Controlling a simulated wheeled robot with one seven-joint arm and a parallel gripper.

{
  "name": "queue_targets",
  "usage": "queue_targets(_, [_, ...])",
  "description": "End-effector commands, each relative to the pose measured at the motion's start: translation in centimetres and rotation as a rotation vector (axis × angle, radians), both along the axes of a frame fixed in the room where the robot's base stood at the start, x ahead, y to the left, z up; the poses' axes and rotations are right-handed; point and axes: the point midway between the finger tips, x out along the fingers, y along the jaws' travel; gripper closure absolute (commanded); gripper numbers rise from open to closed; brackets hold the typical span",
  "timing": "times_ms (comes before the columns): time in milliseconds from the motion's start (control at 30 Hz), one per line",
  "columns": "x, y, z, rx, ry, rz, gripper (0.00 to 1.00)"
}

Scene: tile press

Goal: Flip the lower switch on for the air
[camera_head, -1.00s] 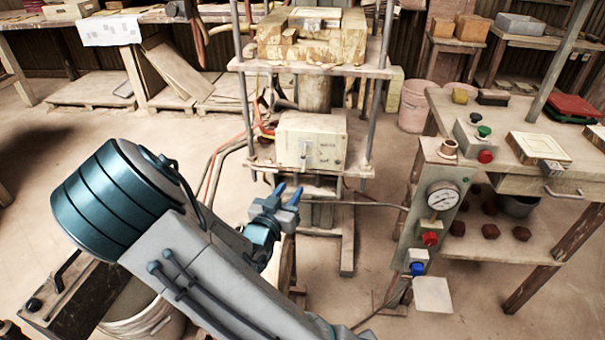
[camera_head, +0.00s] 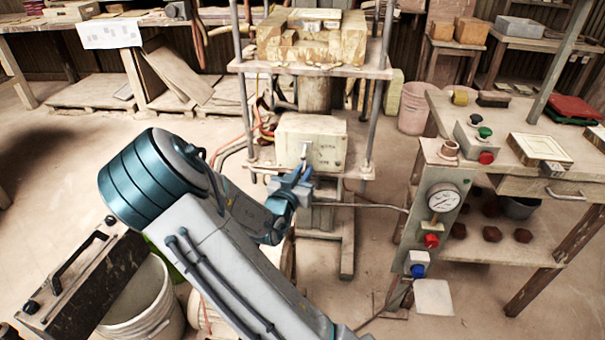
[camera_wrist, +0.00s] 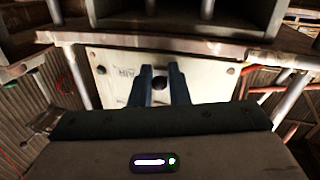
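The cream switch box (camera_head: 312,128) sits on the press frame in the middle of the head view, with small dark lettering on its front. A pale switch lever (camera_head: 304,152) stands out left of the lettering. My gripper (camera_head: 302,178) is just in front of the box's lower front, and hides part of it. In the wrist view the box's front plate (camera_wrist: 112,75) carries the word AIR, turned around. My two fingers there (camera_wrist: 161,72) are apart, with a dark round switch part (camera_wrist: 160,82) showing between them. I cannot tell whether they touch it.
The press's upper platform (camera_head: 345,68) is above the box, with posts at both sides. Orange hoses (camera_head: 258,128) run at its left. A gauge panel (camera_head: 443,200) with red and blue buttons stands to the right. The floor between is mostly clear.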

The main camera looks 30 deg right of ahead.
Motion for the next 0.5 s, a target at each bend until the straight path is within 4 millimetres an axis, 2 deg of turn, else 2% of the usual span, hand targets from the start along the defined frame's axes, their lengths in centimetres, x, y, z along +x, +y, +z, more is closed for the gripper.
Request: queue_targets(500, [-0.03, 0.19, 0.96, 0.05, 0.066, 0.001, 1.0])
